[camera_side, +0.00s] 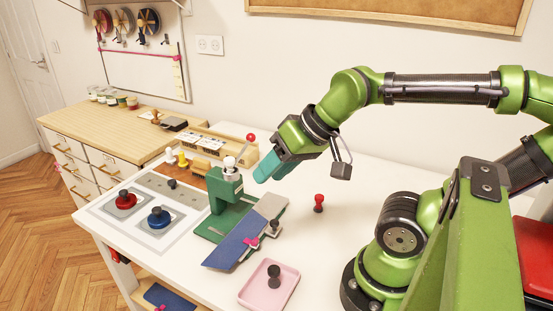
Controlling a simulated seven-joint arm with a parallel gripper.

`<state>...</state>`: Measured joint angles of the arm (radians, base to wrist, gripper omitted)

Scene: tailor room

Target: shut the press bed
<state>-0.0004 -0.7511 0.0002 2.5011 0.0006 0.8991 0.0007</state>
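A small green press (224,190) with a red-knobbed lever stands on the white table. At the press's front right is a sloping bed-like part with a grey-green upper section (271,206). A blue cloth or panel (236,243) with a pink clip or bow lies across its lower part. I cannot tell exactly where the bed ends and the blue piece begins. My gripper (266,168) has teal fingers and hangs above and to the right of the press, apart from it. The fingers overlap from this side, so their opening is hidden. Nothing shows held in it.
A red peg-like piece (318,203) stands right of the bed. A pink tray (268,291) with a dark knobbed piece is in front. Red (126,200) and blue (159,216) knobs are on a plate at left. Clear table lies between the red piece and my base.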

